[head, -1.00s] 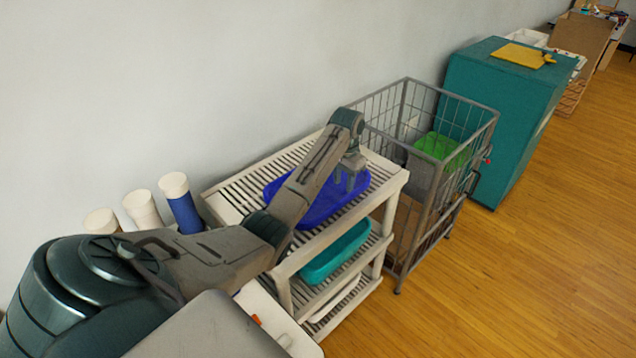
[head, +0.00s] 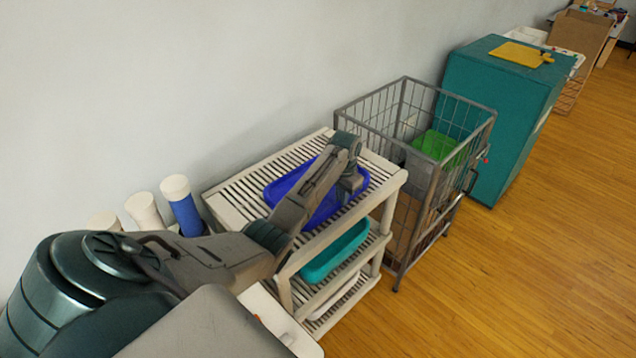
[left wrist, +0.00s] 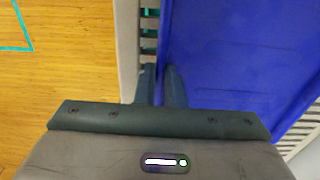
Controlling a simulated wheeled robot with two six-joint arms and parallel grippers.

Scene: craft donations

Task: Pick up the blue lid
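The blue lid (head: 290,185) lies on the top slatted shelf of a beige rack, partly hidden by my left arm. In the left wrist view the lid (left wrist: 240,60) fills the right side. My left gripper (head: 346,196) is low at the lid's front edge. In the left wrist view its fingers (left wrist: 160,86) stand close together, one on each side of the lid's edge, with only a thin gap. They look shut on that edge. The lid still appears to rest on the shelf. My right gripper is not in view.
The beige rack (head: 238,207) holds a teal tray (head: 336,250) and a white tray (head: 338,298) on lower shelves. A wire cage cart (head: 417,200) with a green item stands right behind it, beside a teal cabinet (head: 495,110). Open wood floor lies right.

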